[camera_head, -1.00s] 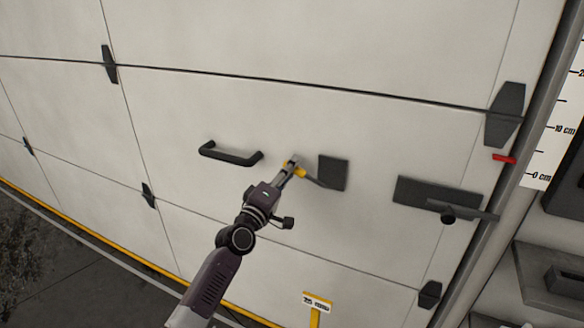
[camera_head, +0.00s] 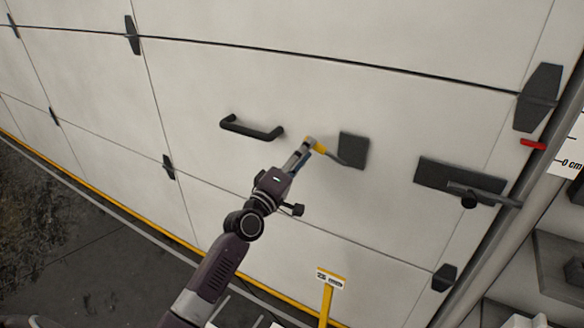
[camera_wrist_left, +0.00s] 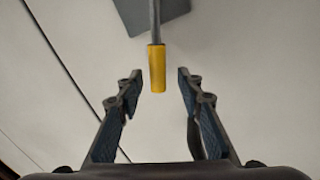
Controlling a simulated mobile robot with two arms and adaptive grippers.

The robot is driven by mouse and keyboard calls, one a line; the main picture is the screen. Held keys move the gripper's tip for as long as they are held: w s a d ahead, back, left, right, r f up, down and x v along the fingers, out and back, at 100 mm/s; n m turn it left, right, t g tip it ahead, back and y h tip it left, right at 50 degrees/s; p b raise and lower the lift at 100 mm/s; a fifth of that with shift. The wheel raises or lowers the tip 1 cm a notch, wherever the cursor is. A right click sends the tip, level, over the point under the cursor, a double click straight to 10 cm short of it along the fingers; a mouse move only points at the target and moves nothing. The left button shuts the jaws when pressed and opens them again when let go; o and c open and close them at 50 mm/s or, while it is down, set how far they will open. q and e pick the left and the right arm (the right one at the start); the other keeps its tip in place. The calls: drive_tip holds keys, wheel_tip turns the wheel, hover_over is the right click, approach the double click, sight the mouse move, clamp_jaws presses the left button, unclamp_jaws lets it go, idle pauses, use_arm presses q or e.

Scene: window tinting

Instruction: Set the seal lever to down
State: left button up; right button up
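The lever has a yellow grip (camera_head: 318,147) on a thin grey rod that runs to a dark square plate (camera_head: 353,150) on the white panelled door. The rod slants from the plate toward the upper left in the head view. My left gripper (camera_head: 306,149) is at the yellow grip. In the left wrist view the gripper (camera_wrist_left: 158,78) is open, and the yellow grip (camera_wrist_left: 157,68) shows between its two fingertips with gaps on both sides. The square plate (camera_wrist_left: 150,14) is at the top of that view. My right gripper is not in view.
A black pull handle (camera_head: 252,128) is left of the lever. A dark latch (camera_head: 462,183) is to the right, with a red marker (camera_head: 532,144) and scale near the door's edge. A yellow signpost (camera_head: 327,293) stands below. The panel around the lever is clear.

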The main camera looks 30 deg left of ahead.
use_arm(q)
drive_tip(key=s+f, duration=0.1)
drive_tip(key=s, duration=0.7)
drive_tip(key=shift+s+a+f, duration=0.2)
drive_tip(key=shift+a+f, duration=0.05)
drive_tip(key=shift+a, duration=0.2)
